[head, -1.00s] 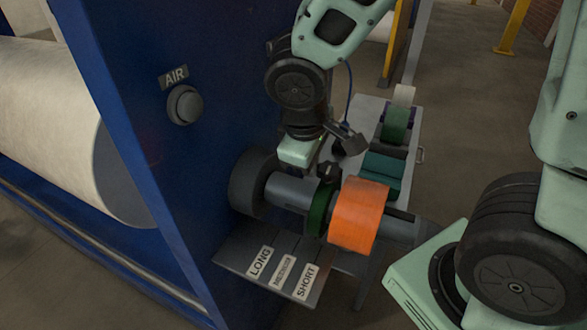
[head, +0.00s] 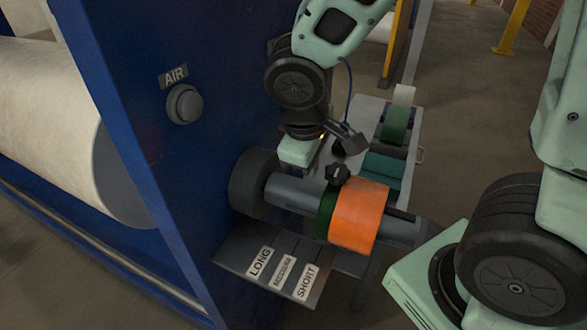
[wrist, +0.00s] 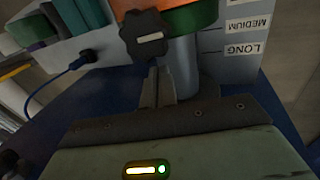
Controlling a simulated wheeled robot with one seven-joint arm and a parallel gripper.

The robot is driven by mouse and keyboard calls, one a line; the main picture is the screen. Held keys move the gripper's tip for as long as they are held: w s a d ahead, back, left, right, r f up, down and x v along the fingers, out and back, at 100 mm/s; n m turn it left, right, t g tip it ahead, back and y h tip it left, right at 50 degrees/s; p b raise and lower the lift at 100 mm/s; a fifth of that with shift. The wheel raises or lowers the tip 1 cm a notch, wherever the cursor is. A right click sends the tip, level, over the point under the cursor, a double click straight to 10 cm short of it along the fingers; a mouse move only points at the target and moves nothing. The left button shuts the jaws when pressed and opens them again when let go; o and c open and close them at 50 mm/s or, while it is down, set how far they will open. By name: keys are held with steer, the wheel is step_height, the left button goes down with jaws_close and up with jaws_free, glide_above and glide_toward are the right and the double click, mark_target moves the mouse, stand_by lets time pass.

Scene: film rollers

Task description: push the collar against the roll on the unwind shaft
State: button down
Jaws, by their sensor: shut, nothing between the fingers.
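The collar (head: 325,212) is a green ring on the grey unwind shaft (head: 290,192), with a black knob (head: 338,174) on top. The roll (head: 357,216) is orange and sits just right of the collar. No gap shows between them in the head view. In the wrist view the collar (wrist: 203,16) and knob (wrist: 146,36) are at the top, with the roll (wrist: 180,4) behind. My gripper (wrist: 158,74) is shut and empty, its fingertips above the shaft, just on the knob's machine side. I cannot tell whether they touch the knob.
A blue machine wall (head: 150,130) with an AIR button (head: 184,104) stands left. A dark flange (head: 252,180) is at the shaft's root. A plate labelled LONG, MEDIUM and SHORT (head: 240,262) lies below the shaft. A cart (head: 420,155) with rolls stands behind.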

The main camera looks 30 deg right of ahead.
step_height(320, 180, up, 9)
steer(key=p, duration=0.7)
steer(key=shift+p, duration=0.35)
steer(key=s+a+f+g+y+b, duration=0.1)
steer(key=s+a+f+b, duration=0.1)
steer(key=s+a, duration=0.3)
steer(key=s+a+f+g+y+b, duration=0.1)
steer(key=s+a+f+y+b, duration=0.1)
steer(key=s+a, duration=0.3)
steer(key=s+b, duration=0.1)
steer(key=s, duration=0.2)
steer(key=shift+s+a+f+n, duration=0.15)
steer(key=shift+a+f+n, duration=0.15)
steer(key=shift+a+n, duration=0.1)
stand_by(0.8)
